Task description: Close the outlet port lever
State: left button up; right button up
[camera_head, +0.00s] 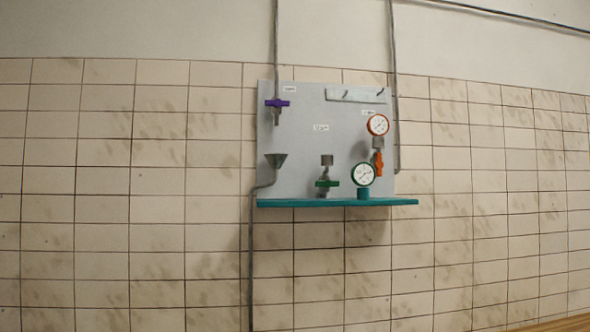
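A grey panel (300,145) on the tiled wall carries three valves. A purple lever (277,103) lies level across a vertical pipe at upper left. A green lever (327,184) lies level on a short fitting at lower middle. An orange lever (379,163) stands upright at the right, below a red-rimmed gauge (377,125). Small white labels sit near the valves, too small to read, so I cannot tell which lever is the outlet port one. Neither of my grippers is in view.
A hook rail (355,95) is at upper right.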

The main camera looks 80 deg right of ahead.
aim_at(379, 165)
jog(key=z, duration=3.15)
